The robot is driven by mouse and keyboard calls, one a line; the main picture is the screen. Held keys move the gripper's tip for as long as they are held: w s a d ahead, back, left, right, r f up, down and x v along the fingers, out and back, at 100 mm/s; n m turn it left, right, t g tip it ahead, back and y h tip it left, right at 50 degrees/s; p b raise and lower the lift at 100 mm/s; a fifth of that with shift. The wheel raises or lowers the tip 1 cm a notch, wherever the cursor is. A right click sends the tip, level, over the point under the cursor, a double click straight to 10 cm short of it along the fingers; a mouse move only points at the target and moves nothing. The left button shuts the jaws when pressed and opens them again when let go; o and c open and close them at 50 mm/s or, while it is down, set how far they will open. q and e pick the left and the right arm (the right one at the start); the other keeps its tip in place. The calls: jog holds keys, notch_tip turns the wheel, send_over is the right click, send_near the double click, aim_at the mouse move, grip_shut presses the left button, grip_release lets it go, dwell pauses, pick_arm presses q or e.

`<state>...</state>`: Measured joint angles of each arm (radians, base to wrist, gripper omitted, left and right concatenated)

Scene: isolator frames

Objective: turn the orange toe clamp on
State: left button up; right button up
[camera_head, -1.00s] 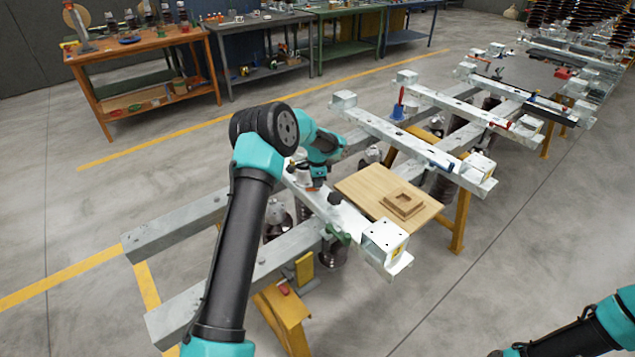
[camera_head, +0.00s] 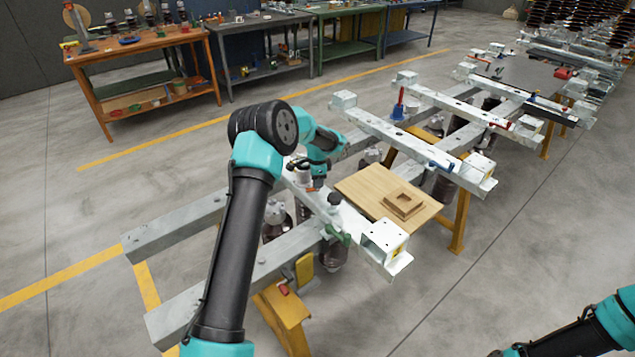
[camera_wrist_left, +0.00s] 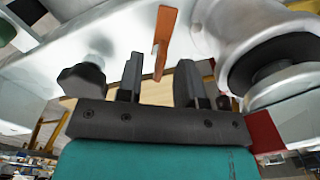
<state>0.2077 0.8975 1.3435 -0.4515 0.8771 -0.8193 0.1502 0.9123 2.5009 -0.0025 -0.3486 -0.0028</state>
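The orange toe clamp (camera_wrist_left: 163,42) shows in the left wrist view as a narrow orange bar with a bent end, by the pale metal beam. My left gripper (camera_wrist_left: 160,82) is open, with one dark finger on each side of the clamp's lower end. I cannot tell whether either finger touches it. In the head view my left gripper (camera_head: 318,184) is low over the near frame beam (camera_head: 350,219), and the clamp is mostly hidden there. My right gripper is out of view; only part of that arm shows at bottom right.
A dark knob (camera_wrist_left: 82,80) stands left of the fingers, and a round pale fitting with a dark ring (camera_wrist_left: 275,65) is close on the right. A wooden board (camera_head: 365,187) with a small wooden block (camera_head: 403,204) lies beyond the beam. Green hardware (camera_head: 337,236) sits near the beam's end.

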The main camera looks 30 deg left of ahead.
pick_arm(q)
notch_tip(320, 180, up, 16)
jog(key=shift+r, duration=0.25)
dwell(0.5)
jog(key=w+d+f+g+y, duration=0.1)
jog(key=w+d+g+y, duration=0.1)
jog(key=w+d+y, duration=0.1)
jog(key=shift+w+d+f+g+y, duration=0.15)
jog(key=shift+w+d+g+y, duration=0.2)
jog(key=shift+w+d, duration=0.65)
jog(key=shift+s+d, duration=0.25)
jog(key=shift+s, duration=0.05)
jog(key=x, duration=1.7)
jog(key=shift+s+f, duration=0.15)
jog(key=shift+f, duration=0.05)
